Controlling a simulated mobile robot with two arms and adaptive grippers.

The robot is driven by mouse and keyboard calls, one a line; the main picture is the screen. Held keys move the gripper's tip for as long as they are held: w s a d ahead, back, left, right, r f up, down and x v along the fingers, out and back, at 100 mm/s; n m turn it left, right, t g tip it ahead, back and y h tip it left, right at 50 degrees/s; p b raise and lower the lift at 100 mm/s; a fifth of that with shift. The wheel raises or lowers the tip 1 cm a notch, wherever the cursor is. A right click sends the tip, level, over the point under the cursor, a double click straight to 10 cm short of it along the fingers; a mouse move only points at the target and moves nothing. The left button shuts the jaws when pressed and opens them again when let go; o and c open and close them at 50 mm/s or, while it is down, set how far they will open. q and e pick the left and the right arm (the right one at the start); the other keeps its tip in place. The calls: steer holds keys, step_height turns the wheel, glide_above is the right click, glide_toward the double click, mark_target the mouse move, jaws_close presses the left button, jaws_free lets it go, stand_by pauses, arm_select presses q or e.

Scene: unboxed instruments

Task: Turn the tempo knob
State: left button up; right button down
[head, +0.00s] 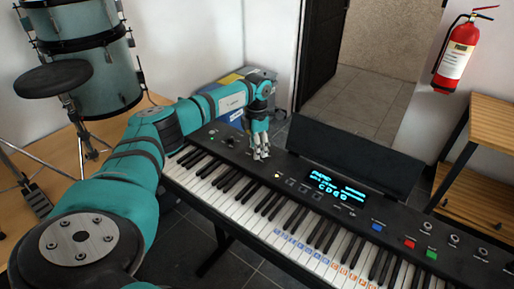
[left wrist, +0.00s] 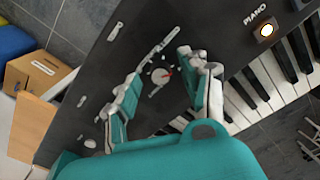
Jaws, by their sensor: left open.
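The tempo knob (left wrist: 163,75) is a small dial with a red mark, set in the keyboard's dark panel in the left wrist view. It lies between the two spread fingers of my left gripper (left wrist: 159,68), which is open and holds nothing. I cannot tell whether a finger touches it. In the head view my left gripper (head: 260,150) points down over the left part of the panel of the keyboard (head: 390,222) and hides the knob. My right gripper is not in view.
A lit PIANO button (left wrist: 266,30) sits right of the knob. The keyboard has a lit display (head: 338,187) and a raised music stand (head: 357,153). Boxes (head: 236,88) stand behind it. A drum kit (head: 92,75) is at left, a wooden shelf (head: 485,120) at right.

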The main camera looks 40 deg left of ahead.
arm_select(q)
step_height(320, 180, up, 12)
steer(key=shift+f, duration=0.25)
steer(key=shift+f, duration=0.1)
stand_by(0.5)
